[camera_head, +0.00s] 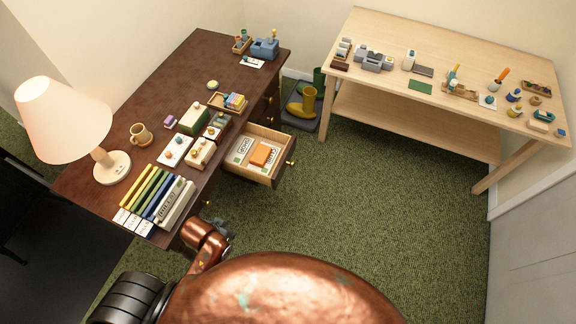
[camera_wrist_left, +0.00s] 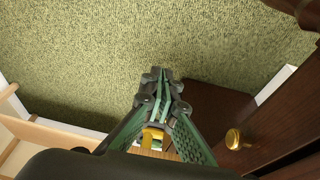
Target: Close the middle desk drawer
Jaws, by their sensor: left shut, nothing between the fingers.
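The dark brown desk (camera_head: 118,108) has one drawer (camera_head: 281,152) pulled out, between closed drawers on either side. The open drawer has a light wood inside, a dark front and a brass knob (camera_head: 291,162). Papers and an orange item (camera_head: 262,155) lie in it. My left gripper (camera_head: 224,232) is beside the desk's near end, apart from the open drawer and nearer to me. In the left wrist view its fingers (camera_wrist_left: 160,82) are shut and empty. A brass knob (camera_wrist_left: 233,138) on dark wood is right of them; I cannot tell which drawer it belongs to. My right gripper is out of view.
A lamp (camera_head: 66,120), books, a mug (camera_head: 140,134) and small boxes stand on the desk. A light wood workbench (camera_head: 450,50) with tools is at the back right. The green carpet (camera_head: 390,200) is clear right of the drawer.

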